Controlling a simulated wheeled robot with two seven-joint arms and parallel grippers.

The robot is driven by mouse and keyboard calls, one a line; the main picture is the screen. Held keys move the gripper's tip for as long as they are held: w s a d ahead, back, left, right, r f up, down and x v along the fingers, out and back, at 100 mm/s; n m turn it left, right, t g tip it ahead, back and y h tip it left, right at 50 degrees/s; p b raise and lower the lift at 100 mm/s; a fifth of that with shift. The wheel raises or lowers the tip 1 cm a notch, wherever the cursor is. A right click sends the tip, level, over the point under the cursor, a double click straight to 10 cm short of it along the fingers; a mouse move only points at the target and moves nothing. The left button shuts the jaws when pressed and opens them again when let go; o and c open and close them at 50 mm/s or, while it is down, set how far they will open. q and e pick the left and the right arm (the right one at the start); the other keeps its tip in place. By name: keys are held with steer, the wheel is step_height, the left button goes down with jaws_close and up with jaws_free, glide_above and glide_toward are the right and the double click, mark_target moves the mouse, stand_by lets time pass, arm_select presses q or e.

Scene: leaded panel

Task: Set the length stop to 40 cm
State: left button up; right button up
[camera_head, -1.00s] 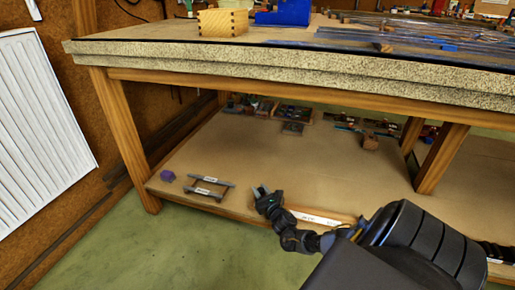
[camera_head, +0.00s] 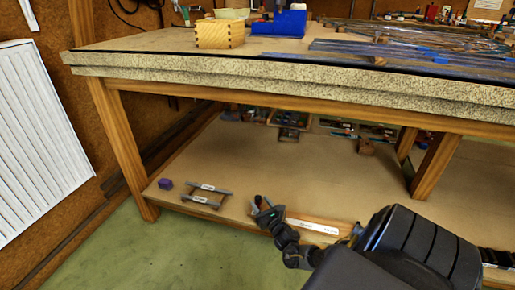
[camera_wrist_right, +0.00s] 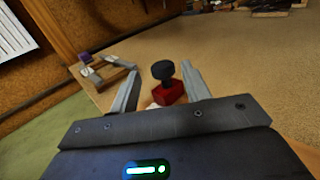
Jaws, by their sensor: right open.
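A small red block with a black knob on top, which looks like the length stop (camera_wrist_right: 170,94), shows in the right wrist view. My right gripper (camera_wrist_right: 161,82) is open, with one finger on each side of the block in that view. I cannot tell whether the fingers touch it. In the head view my right gripper (camera_head: 261,201) is low at the front edge of the lower shelf, by the left end of a white labelled strip (camera_head: 313,226). The strip's markings are too small to read. My left gripper is not in view.
A grey-railed frame with white labels (camera_head: 201,201) and a purple block (camera_head: 165,184) sit left of the gripper on the lower shelf (camera_head: 250,165). The thick bench top (camera_head: 290,79) overhangs the shelf. A wooden leg (camera_head: 123,150) stands at left. Green floor is clear in front.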

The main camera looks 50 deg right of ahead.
steer(key=p+v, duration=0.2)
steer(key=v, duration=0.4)
steer(key=shift+s+a+r, duration=0.1)
steer(key=shift+s+r, duration=0.05)
steer(key=shift+s, duration=0.35)
